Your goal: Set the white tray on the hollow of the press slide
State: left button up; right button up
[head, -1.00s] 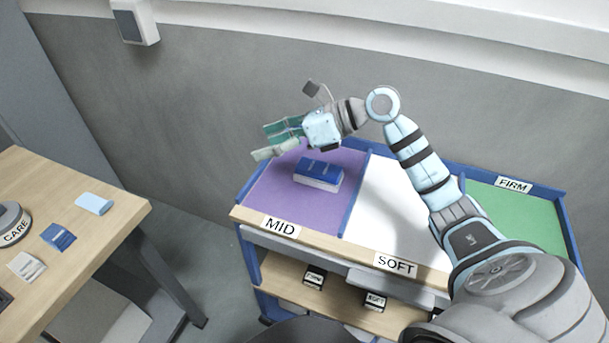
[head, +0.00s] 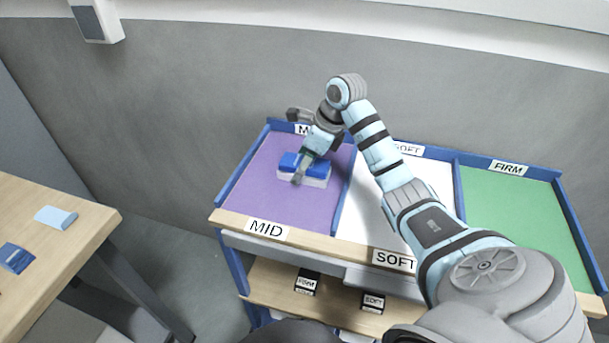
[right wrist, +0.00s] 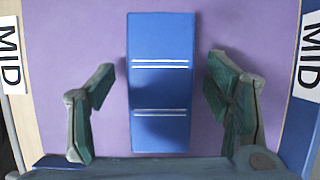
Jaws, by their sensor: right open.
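I cannot make out a separate white tray or a press slide in these views. A blue-and-white block (head: 319,171) lies on the purple MID section (head: 262,195) of a blue-edged cart. In the right wrist view the block's blue top (right wrist: 160,90) carries white lines. My right gripper (head: 307,167) is over the block, pointing down. In the right wrist view its green-grey fingers (right wrist: 160,85) are open, one on each side of the block, with purple surface showing between each finger and the block. My left gripper is in neither view.
The cart also has a white SOFT section (head: 372,215), partly behind my right arm, and a green FIRM section (head: 510,225). Small black labelled items (head: 307,282) stand on its lower shelf. A wooden table (head: 50,255) at left holds a light-blue item (head: 56,217) and a dark-blue one (head: 15,258).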

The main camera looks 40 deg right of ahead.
jog(key=shift+f, duration=0.35)
dwell(0.6)
jog(key=c, duration=1.4)
jog(key=shift+o, duration=0.2)
notch_tip(320, 180, up, 10)
jog(key=p, duration=0.3)
jog(key=shift+w+f+p, duration=0.1)
jog(key=shift+p, duration=0.3)
notch_tip(320, 180, up, 11)
jog(key=p, duration=1)
jog(key=shift+f+p, duration=0.15)
jog(key=shift+p, duration=0.15)
